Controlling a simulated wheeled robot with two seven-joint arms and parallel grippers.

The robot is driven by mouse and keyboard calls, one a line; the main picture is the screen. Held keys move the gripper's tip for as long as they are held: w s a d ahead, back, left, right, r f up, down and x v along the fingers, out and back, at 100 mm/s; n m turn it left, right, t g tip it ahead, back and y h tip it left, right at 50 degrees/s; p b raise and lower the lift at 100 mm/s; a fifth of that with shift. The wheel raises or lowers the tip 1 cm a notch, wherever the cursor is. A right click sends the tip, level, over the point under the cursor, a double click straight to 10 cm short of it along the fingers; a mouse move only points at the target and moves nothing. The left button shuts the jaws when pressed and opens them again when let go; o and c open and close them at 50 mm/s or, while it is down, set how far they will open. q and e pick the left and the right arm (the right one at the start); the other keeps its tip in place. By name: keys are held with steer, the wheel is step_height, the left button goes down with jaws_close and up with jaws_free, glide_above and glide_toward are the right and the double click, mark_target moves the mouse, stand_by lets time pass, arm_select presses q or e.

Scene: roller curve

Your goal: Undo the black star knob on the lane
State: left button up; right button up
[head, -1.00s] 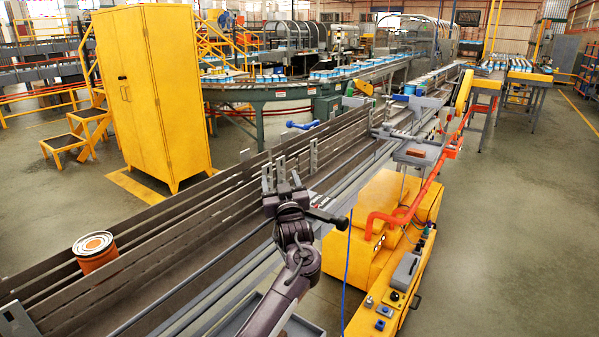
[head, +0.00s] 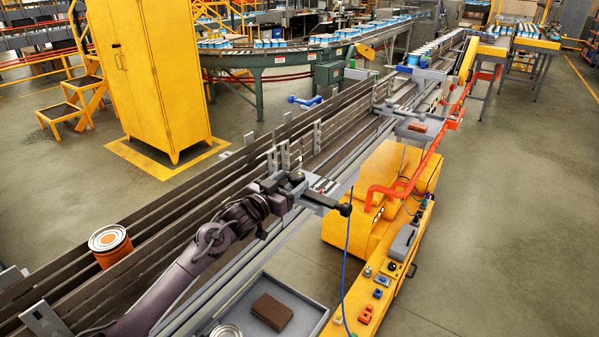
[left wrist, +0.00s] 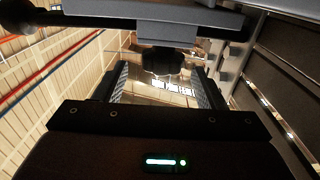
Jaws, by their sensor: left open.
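The black star knob (left wrist: 161,60) shows in the left wrist view, under a grey bracket (left wrist: 168,33). It lies between and a little beyond the two fingers of my left gripper (left wrist: 160,78), which is open and apart from it. In the head view my left gripper (head: 284,184) is at the near rail of the lane (head: 150,245), by the bracket with a black lever (head: 345,209). A small dark round part (head: 296,175) there may be the knob, but I cannot tell. My right gripper is out of view.
An orange can (head: 110,245) stands in the lane at the left. A grey tray (head: 310,291) with a brown block (head: 271,312) lies at the near side. A yellow machine (head: 365,220) stands right of the bracket, with a blue cable (head: 347,265) hanging before it.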

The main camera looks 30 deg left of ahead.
mark_target(301, 172)
arm_select(q)
steer(key=w, duration=0.1)
steer(key=w+b, duration=0.1)
steer(key=w, duration=0.2)
steer(key=shift+w+d+f, duration=0.1)
steer(key=shift+d+f, duration=0.15)
steer(key=shift+f, duration=0.05)
steer(key=shift+w+r+b, duration=0.15)
steer(key=shift+w+b, duration=0.4)
steer(key=shift+w, duration=0.1)
steer(key=shift+d+r, duration=0.1)
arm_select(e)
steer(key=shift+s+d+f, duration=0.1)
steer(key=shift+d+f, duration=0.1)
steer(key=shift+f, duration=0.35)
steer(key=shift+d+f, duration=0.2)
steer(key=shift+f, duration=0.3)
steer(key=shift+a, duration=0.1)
arm_select(q)
steer(key=shift+c, duration=1.3)
steer(key=c, duration=0.7)
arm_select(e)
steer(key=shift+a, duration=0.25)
